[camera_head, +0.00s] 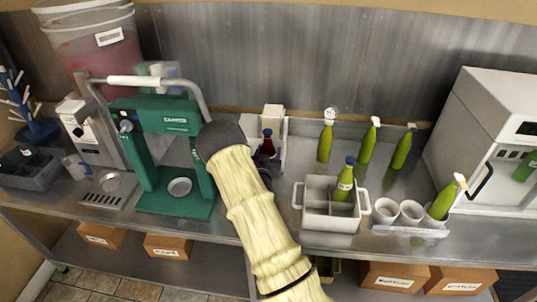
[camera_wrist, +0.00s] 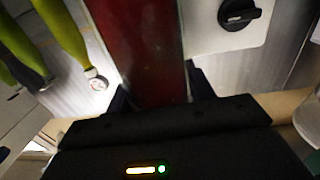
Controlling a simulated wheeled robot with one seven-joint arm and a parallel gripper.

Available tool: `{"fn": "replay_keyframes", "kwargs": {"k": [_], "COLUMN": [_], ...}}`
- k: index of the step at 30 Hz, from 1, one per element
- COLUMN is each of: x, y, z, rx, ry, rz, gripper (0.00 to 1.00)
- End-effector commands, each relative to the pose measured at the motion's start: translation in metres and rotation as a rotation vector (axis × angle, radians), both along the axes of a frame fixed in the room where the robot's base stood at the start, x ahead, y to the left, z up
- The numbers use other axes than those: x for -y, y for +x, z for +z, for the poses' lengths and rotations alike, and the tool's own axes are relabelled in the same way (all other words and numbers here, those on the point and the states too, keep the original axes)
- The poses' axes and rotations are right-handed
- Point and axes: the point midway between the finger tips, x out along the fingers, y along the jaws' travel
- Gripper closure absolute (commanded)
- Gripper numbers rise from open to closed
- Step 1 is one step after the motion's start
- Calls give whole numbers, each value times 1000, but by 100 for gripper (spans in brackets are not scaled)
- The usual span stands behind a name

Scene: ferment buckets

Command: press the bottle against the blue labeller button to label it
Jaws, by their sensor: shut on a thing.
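A dark red bottle (camera_head: 267,145) with a blue top stands upright in front of a white machine (camera_head: 273,113), which I take to be the labeller. My gripper (camera_wrist: 157,92) is shut on the red bottle (camera_wrist: 140,45), with a dark finger on each side in the wrist view. In the head view my own arm hides most of the gripper and part of the machine. The wrist view shows a pale panel with a black knob (camera_wrist: 240,12) to the right of the bottle. I see no blue button in either view, and I cannot tell whether the bottle touches the machine.
A green press (camera_head: 165,160) stands left of my arm. To the right are a light crate (camera_head: 330,218) holding a blue-capped green bottle (camera_head: 345,182), white cups (camera_head: 411,211) on a tray, several green bottles (camera_head: 367,145) and a white cabinet (camera_head: 490,140). Bare counter shows around the crate.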

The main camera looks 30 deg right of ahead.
Motion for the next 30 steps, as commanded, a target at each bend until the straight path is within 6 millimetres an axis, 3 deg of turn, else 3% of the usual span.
{"fn": "replay_keyframes", "kwargs": {"k": [30], "x": [9], "y": [14], "z": [2], "rx": [6], "ry": [-2], "rz": [1], "gripper": [88]}}
